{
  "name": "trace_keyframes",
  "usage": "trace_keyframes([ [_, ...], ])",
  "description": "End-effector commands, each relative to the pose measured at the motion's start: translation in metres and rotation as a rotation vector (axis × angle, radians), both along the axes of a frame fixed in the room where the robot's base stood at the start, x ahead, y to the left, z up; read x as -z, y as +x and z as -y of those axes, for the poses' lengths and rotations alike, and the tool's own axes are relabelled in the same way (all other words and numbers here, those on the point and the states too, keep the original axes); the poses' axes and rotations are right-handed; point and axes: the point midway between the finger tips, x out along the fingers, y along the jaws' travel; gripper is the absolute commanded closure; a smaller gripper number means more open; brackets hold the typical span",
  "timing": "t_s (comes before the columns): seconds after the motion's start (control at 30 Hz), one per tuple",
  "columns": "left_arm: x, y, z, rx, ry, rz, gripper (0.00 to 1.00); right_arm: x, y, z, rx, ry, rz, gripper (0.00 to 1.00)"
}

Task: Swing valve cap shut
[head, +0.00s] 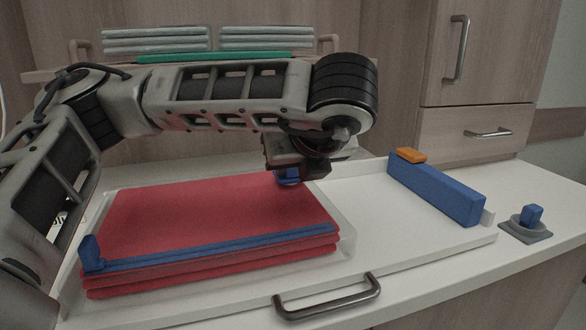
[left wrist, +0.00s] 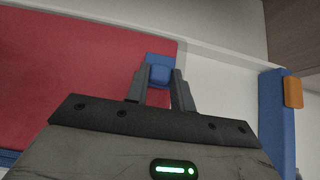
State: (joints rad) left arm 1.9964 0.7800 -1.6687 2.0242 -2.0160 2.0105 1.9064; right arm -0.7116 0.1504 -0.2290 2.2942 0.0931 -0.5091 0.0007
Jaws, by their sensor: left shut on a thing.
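A stack of red folded layers (head: 215,213) lies at the left of a white tray (head: 405,245), with a blue strip (head: 215,247) along its front edge. A small blue piece (head: 287,177), which looks like the valve cap, is at the far right corner of the red stack. My left gripper (head: 292,182) reaches down over that corner and is shut on the blue piece. In the left wrist view, the blue piece (left wrist: 160,75) sits between the two fingertips (left wrist: 159,78). The gripper hides part of it in the head view. My right gripper is not in view.
A long blue block (head: 435,188) with an orange piece (head: 411,155) on top stands at the tray's right. A grey pad with a blue knob (head: 533,214) is further right. A dark handle (head: 328,297) is in front. The tray's middle is bare.

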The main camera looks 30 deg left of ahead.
Motion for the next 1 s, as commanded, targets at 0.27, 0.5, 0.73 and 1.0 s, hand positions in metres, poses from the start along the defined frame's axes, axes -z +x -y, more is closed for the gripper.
trace_keyframes([
  [0.27,0.0041,-0.0013,0.0014,0.002,0.022,0.014,0.99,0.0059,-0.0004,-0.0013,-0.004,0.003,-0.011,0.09],
  [0.5,0.0052,-0.0015,0.0015,0.002,0.022,0.009,0.99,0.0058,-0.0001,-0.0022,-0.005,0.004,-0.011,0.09],
  [0.73,0.0059,-0.0016,0.0011,0.001,0.022,0.006,0.55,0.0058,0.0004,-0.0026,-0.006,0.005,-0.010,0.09],
  [1.0,0.0041,-0.0024,0.0018,0.000,0.023,0.007,0.55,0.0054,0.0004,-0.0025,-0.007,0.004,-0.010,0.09],
])
